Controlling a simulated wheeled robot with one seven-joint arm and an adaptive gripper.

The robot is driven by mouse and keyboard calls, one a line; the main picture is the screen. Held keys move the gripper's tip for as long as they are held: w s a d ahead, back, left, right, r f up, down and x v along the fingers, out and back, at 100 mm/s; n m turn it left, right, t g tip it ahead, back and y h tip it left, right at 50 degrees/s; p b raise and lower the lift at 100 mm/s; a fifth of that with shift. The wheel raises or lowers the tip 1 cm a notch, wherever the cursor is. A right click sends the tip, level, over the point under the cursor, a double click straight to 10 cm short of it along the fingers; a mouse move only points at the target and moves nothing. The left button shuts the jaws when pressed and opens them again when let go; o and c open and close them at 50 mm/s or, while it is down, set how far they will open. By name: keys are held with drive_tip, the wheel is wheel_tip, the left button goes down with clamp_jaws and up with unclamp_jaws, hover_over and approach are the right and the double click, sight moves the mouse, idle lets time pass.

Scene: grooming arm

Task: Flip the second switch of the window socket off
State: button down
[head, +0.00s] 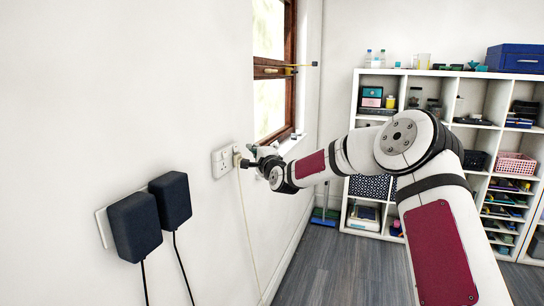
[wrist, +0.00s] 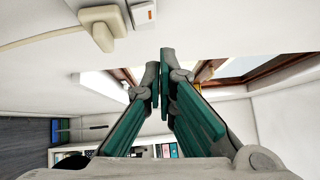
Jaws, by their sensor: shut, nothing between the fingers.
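The window socket (head: 222,163) is a white plate on the left wall, just below and left of the window. A beige plug (wrist: 102,30) with a pale cord sits in it at its right end; the plug also shows in the head view (head: 238,159). In the wrist view a white switch with an orange-red mark (wrist: 143,12) shows on the plate (wrist: 120,4) at the top edge, beside the plug. The rest of the plate is cut off there. My gripper (wrist: 159,68) is shut and empty, its tips below the switch in that picture. In the head view my gripper (head: 254,153) is close to the plug; contact cannot be told.
Two dark adapters (head: 134,225) (head: 171,199) with black cords are on a nearer wall plate (head: 104,228). The plug's pale cord (head: 247,220) hangs to the floor. A wood-framed window (head: 272,70) is above. White shelves (head: 470,140) stand at the back; the grey floor (head: 330,265) between is clear.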

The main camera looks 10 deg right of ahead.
drive_tip(key=s+d+r, duration=0.1)
drive_tip(key=s, duration=0.8)
drive_tip(key=shift+s+r+p, duration=0.15)
drive_tip(key=shift+r+p, duration=0.05)
drive_tip(key=shift+p, duration=0.1)
drive_tip(key=shift+d, duration=0.1)
drive_tip(key=s+a+f+n+g, duration=0.1)
drive_tip(key=s+a+n+g, duration=0.4)
drive_tip(key=s+n, duration=0.45)
drive_tip(key=s+d+n+g+h, duration=0.1)
drive_tip(key=s+d+n+g, duration=0.1)
drive_tip(key=s, duration=1.3)
drive_tip(key=s+d+f+n+g+h+p, duration=0.1)
drive_tip(key=s+d+n+g, duration=0.1)
drive_tip(key=s, duration=1.3)
drive_tip(key=s+d+f+n+g+h, duration=0.1)
drive_tip(key=s+g, duration=0.4)
drive_tip(key=s, duration=1)
drive_tip(key=shift+d+f+n, duration=0.15)
drive_tip(key=shift+d+n, duration=0.35)
drive_tip(key=shift+n, duration=0.75)
